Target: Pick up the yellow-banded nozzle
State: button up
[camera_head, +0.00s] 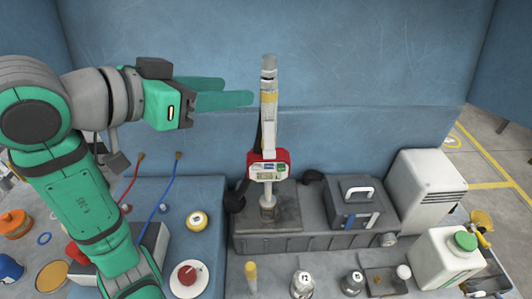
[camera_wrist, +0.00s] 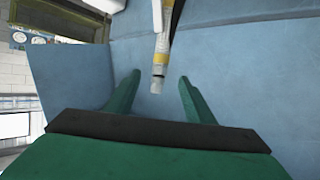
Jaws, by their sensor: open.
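The yellow-banded nozzle (camera_head: 269,97) stands upright in the head view, with a grey tip at its top. Below it is a red and white meter body (camera_head: 268,168). My gripper (camera_head: 239,92) is open and empty, its green fingers reaching right toward the nozzle near its upper part. In the wrist view the nozzle (camera_wrist: 163,45) comes in from the top edge, and its grey tip appears between the two fingertips (camera_wrist: 160,79). Whether the fingers straddle it or stop short of it, I cannot tell.
The nozzle stands on a grey base (camera_head: 300,242) beside a dark toolbox (camera_head: 357,205). A white canister (camera_head: 447,255) with a green cap is at the right. Red (camera_head: 130,185) and blue (camera_head: 165,200) hoses are at the left. The space around the nozzle's top is clear.

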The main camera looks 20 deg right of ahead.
aim_at(263, 86)
jog(key=x, duration=0.5)
jog(key=shift+w+d, duration=0.25)
jog(key=shift+w, duration=0.1)
jog(key=shift+x, duration=2.35)
jog(key=shift+d+r, duration=0.1)
jog(key=shift+r, duration=0.1)
jog(key=shift+c, duration=0.3)
jog(key=shift+s, duration=0.1)
jog(key=c, duration=1)
grip_shut()
jog(key=shift+r, duration=0.1)
